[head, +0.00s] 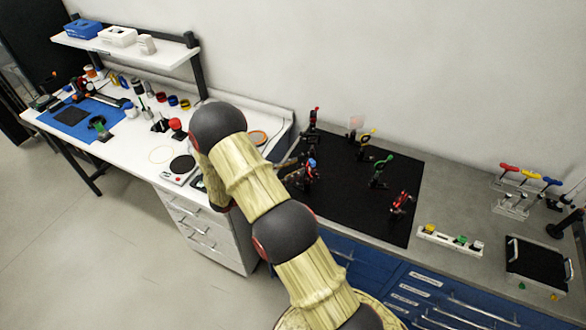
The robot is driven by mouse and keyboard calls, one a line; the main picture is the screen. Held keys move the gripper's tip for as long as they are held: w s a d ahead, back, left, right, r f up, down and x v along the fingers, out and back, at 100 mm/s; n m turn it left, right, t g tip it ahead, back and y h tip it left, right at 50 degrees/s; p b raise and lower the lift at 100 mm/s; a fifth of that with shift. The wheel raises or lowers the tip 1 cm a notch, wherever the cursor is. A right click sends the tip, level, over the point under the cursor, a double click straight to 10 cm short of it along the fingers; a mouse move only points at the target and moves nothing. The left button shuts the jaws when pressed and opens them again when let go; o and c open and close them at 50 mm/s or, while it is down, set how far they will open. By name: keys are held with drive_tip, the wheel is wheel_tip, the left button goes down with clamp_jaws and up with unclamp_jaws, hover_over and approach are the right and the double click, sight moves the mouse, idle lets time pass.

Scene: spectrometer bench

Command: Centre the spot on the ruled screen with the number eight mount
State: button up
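Several small optical mounts stand on the black breadboard (343,210). One with a blue top (311,164) is beside the end of my arm, a green one (380,171) is right of centre, and a red one (402,202) is near the right edge. A mount with a red top (314,117) and one with a yellow ring (367,138) stand at the back. A pale square plate (355,122) at the back may be the ruled screen; no ruling or spot is readable. Mount numbers are too small to read. My gripper (298,170) is small, dark and partly hidden at the board's left side.
A white strip with coloured buttons (449,240) lies right of the board. A black tray with handles (537,264) and a rack with coloured handles (524,184) are farther right. My arm crosses the middle. The white bench (143,143) at left is cluttered.

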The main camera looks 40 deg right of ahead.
drive_tip(key=shift+c, duration=1.2)
drive_tip(key=c, duration=0.4)
clamp_jaws()
drive_tip(key=shift+f+m+b, duration=0.1)
drive_tip(key=shift+m+b, duration=0.2)
drive_tip(key=shift+b, duration=0.2)
drive_tip(key=m+b, duration=1)
drive_tip(key=b, duration=0.1)
drive_tip(key=shift+b, duration=0.4)
